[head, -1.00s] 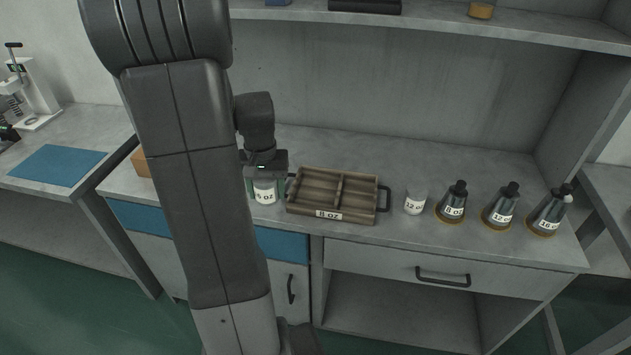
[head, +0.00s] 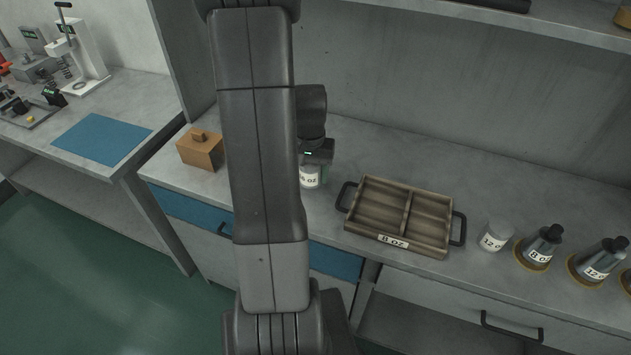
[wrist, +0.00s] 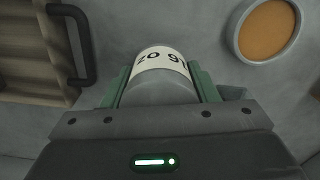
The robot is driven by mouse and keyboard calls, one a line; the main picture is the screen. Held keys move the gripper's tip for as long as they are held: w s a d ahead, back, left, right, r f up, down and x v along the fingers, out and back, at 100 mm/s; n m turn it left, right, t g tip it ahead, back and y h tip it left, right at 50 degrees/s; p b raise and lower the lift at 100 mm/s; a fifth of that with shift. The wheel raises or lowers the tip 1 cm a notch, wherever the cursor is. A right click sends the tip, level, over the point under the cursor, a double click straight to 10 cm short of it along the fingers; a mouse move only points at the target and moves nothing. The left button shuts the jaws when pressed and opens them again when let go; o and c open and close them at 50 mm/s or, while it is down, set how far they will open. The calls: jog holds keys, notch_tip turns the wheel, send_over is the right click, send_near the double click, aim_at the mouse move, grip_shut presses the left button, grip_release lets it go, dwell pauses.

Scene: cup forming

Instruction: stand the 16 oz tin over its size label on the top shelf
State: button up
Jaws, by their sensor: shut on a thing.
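The 16 oz tin (head: 310,179) is a small grey cylinder with a white label, at the left of the tray on the bench. In the wrist view the tin (wrist: 160,90) sits between the green fingers, its label upside down and partly cut off. My gripper (head: 314,164) is shut on it. I cannot tell whether the tin's base touches the bench. The upper shelf (head: 470,22) crosses the top right of the head view; no size label is visible on it.
A wooden tray (head: 374,228) marked 8 oz lies right of my gripper, with a 12 oz tin (head: 494,237) and dark conical vessels (head: 540,248) beyond. A wooden box (head: 200,150) stands left. The wrist view shows a round orange-filled dish (wrist: 268,30) close to the tin.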

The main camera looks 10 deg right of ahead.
aim_at(311, 182)
jog(key=shift+f, duration=1.75)
jog(key=shift+f, duration=0.2)
jog(key=o, duration=1)
jog(key=shift+r, duration=0.1)
